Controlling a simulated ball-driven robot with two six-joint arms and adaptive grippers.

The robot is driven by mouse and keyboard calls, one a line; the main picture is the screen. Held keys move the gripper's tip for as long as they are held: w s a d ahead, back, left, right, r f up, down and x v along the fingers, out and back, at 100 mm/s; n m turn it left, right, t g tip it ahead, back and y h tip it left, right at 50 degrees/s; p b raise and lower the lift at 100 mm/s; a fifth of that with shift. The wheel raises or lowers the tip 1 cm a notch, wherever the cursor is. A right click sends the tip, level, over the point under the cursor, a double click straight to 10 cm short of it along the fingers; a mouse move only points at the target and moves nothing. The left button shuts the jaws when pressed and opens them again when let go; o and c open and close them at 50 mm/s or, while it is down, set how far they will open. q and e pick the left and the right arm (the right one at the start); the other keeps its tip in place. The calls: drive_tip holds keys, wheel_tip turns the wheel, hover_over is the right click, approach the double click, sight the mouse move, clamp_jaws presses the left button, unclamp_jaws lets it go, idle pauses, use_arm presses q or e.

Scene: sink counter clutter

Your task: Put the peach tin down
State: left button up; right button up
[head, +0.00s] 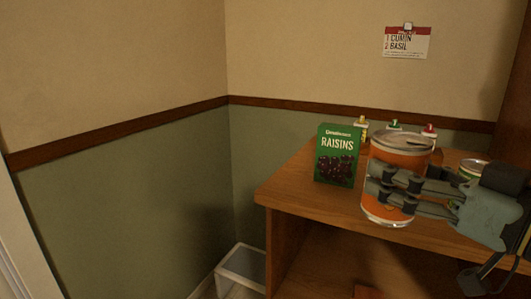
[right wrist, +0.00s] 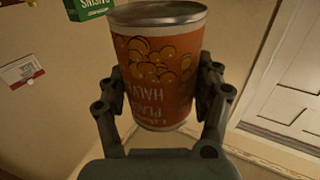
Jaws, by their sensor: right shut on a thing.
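The peach tin (head: 385,211) is a large can with an orange label and bare metal ends. My right gripper (head: 397,192) is shut around its side and holds it upright in the head view, in front of the wooden shelf top (head: 291,191). I cannot tell whether its base touches anything. In the right wrist view the tin (right wrist: 158,68) sits between both fingers of the gripper (right wrist: 165,95), with fruit pictures on its label. My left gripper is not in view.
A green raisins box (head: 338,155) stands left of the tin. Several small bottles with coloured caps (head: 394,125) stand behind. A smaller can (head: 472,167) is partly hidden by my gripper. A white bin (head: 242,268) is on the floor; a recipe card (head: 407,42) hangs on the wall.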

drive_tip(key=w+d+f+m+t+h+p, duration=0.1)
drive_tip(key=w+d+f+m+h+p, duration=0.15)
drive_tip(key=d+h, duration=0.2)
drive_tip(key=w+d+f+m+t+h+p, duration=0.1)
drive_tip(key=w+d+m+h+p, duration=0.1)
drive_tip(key=w+d+m+h, duration=0.3)
drive_tip(key=w+d+r+h+p, duration=0.2)
drive_tip(key=w+r+p, duration=0.1)
drive_tip(key=r+p, duration=0.2)
drive_tip(key=w+d+r+m+h+p, duration=0.1)
drive_tip(key=w+d+r+p, duration=0.2)
drive_tip(key=r+p, duration=0.3)
drive_tip(key=shift+w+d+r+h, duration=0.35)
drive_tip(key=shift+w, duration=0.1)
wheel_tip(320, 180, down, 18)
drive_tip(key=b, duration=1)
drive_tip(key=shift+r, duration=0.15)
